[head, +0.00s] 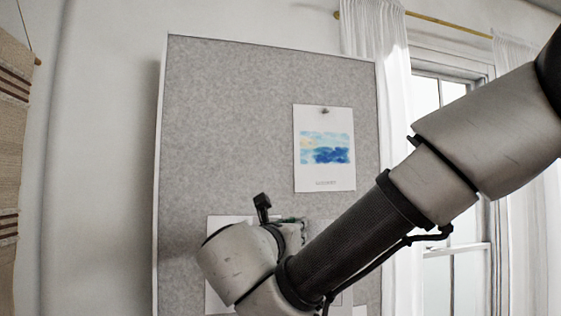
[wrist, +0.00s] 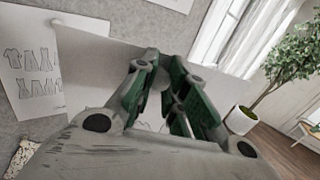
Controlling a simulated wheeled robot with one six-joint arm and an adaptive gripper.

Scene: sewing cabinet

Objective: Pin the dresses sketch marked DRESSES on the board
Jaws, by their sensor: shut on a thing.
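The grey board (head: 240,120) stands upright against the wall. My gripper (head: 297,232) is low in front of it, mostly hidden by my own arm in the head view. In the wrist view my gripper (wrist: 165,92) has its green fingers shut on a pale sheet (wrist: 95,62), held close to the board. Another sheet with line drawings of clothes (wrist: 30,62) is on the board at the left of the wrist view, partly covered by the held sheet.
A sheet with a blue watercolour (head: 324,150) hangs pinned at the board's upper right. The board's upper left is bare. A curtained window (head: 440,95) is to the right. The wrist view shows a potted plant (wrist: 241,119) and a pale table (wrist: 308,128).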

